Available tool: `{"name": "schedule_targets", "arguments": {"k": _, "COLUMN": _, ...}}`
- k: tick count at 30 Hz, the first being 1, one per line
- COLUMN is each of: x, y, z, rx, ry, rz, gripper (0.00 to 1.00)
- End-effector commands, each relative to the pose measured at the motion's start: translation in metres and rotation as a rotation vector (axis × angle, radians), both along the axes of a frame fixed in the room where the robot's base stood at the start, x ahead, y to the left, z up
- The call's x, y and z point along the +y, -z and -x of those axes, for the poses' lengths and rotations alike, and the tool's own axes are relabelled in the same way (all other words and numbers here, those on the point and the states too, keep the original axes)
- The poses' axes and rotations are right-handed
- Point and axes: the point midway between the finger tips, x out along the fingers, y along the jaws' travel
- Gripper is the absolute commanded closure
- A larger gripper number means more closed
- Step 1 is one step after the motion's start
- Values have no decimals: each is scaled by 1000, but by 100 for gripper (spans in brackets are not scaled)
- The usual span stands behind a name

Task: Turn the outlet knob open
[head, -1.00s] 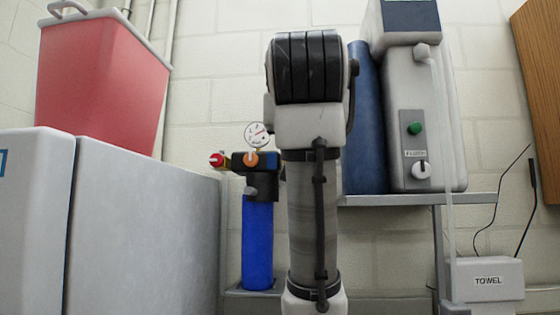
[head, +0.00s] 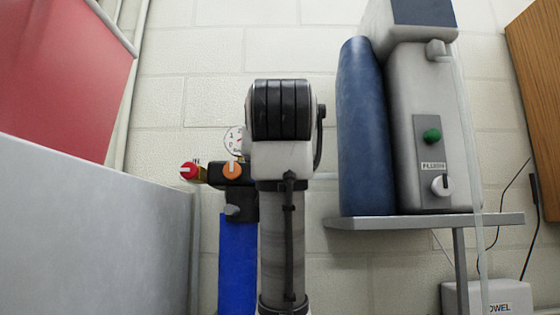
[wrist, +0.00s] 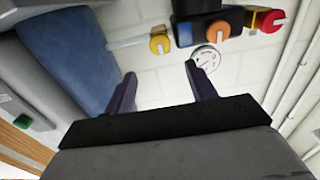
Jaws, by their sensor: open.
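The outlet knob is most likely the yellow knob (wrist: 159,43) on a short pipe at the side of a dark filter head (wrist: 192,15) in the wrist view. A pale mark shows on its face. In the head view my arm hides it. An orange knob (head: 232,170) and a red knob (head: 189,171) sit on the same assembly, the red one under a label that seems to read IN. My gripper (wrist: 160,72) is open and empty. The yellow knob appears beyond and between the fingertips, apart from them. The head view does not show my fingers.
A round gauge (wrist: 205,58) lies beyond the right finger in the wrist view. A blue cylinder (head: 362,125) and a grey-white unit (head: 420,120) stand on a shelf (head: 400,221) to the right. A grey cabinet (head: 100,240) and a red bin (head: 65,75) are at left.

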Motion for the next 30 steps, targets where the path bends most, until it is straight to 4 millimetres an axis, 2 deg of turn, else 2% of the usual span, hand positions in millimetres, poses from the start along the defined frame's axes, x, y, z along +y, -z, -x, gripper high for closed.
{"name": "schedule_targets", "arguments": {"k": 1, "x": 0, "y": -3, "z": -13, "rx": 6, "ry": 0, "rz": 0, "gripper": 44}}
{"name": "schedule_targets", "arguments": {"k": 6, "x": 0, "y": -4, "z": -49, "rx": 4, "ry": 0, "rz": 0, "gripper": 44}}
{"name": "schedule_targets", "arguments": {"k": 12, "x": 0, "y": -2, "z": -79, "rx": 4, "ry": 0, "rz": 0, "gripper": 44}}
{"name": "schedule_targets", "arguments": {"k": 18, "x": 0, "y": 0, "z": -91, "rx": 2, "ry": 0, "rz": 0, "gripper": 44}}
{"name": "schedule_targets", "arguments": {"k": 26, "x": 0, "y": 0, "z": -92, "rx": 1, "ry": 0, "rz": 0, "gripper": 44}}
{"name": "schedule_targets", "arguments": {"k": 30, "x": 0, "y": 0, "z": -92, "rx": 1, "ry": 0, "rz": 0, "gripper": 61}}
